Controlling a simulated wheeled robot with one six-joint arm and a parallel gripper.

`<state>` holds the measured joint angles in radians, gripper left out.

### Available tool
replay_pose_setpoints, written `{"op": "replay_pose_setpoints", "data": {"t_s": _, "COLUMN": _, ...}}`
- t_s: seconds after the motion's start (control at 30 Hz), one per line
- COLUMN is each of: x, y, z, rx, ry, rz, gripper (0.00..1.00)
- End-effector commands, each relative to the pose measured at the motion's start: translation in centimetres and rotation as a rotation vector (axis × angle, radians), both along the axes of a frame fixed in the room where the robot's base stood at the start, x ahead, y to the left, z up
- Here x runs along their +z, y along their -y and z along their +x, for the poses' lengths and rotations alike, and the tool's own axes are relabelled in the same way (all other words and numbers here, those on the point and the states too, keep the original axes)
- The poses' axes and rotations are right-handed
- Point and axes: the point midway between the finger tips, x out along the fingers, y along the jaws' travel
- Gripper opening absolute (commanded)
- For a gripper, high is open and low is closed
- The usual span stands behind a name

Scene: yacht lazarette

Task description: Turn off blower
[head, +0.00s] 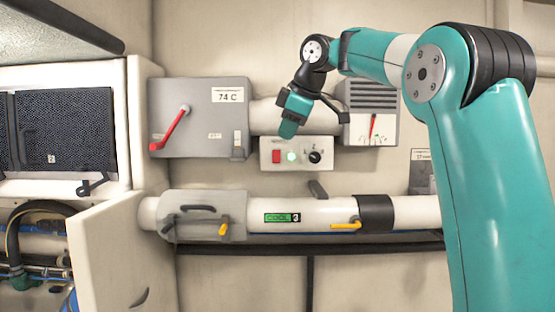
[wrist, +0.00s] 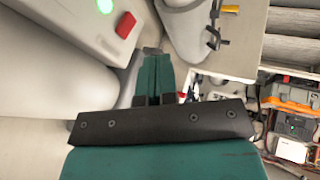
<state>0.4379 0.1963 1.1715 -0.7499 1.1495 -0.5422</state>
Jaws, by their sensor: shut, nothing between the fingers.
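A small pale control box (head: 297,166) is on the wall, below a wide pipe. It has a red rocker switch (head: 276,157) at its left, a lit green lamp (head: 291,156) and a black knob (head: 315,156) at its right. My gripper (head: 288,132) is shut and empty, just above the box's top edge near the switch and lamp. In the wrist view the red switch (wrist: 125,25) and the green lamp (wrist: 105,4) lie up and left of the shut fingertips (wrist: 152,52). Contact with the box cannot be told. The knob is out of the wrist view.
A grey box with a red lever (head: 170,130) and a "74 C" label is left. A grey louvred housing with a dial (head: 370,128) is right. Below runs a white pipe (head: 330,213) with a yellow handle (head: 346,225). An open white door (head: 105,250) stands lower left.

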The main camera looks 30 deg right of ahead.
Motion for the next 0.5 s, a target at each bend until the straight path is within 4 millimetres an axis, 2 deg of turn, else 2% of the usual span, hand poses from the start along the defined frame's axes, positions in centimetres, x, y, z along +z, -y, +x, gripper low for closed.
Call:
{"op": "replay_pose_setpoints", "data": {"t_s": 0.03, "x": -1.6, "y": -0.2, "z": 0.6, "rx": 0.004, "ry": -0.004, "rz": 0.001, "gripper": 0.0}}
{"op": "replay_pose_setpoints", "data": {"t_s": 0.27, "x": -5.2, "y": -0.5, "z": 3.3, "rx": 0.004, "ry": -0.004, "rz": 0.001, "gripper": 0.0}}
{"op": "replay_pose_setpoints", "data": {"t_s": 0.5, "x": -5.4, "y": 1.3, "z": 5.9, "rx": 0.001, "ry": -0.002, "rz": 0.0, "gripper": 0.0}}
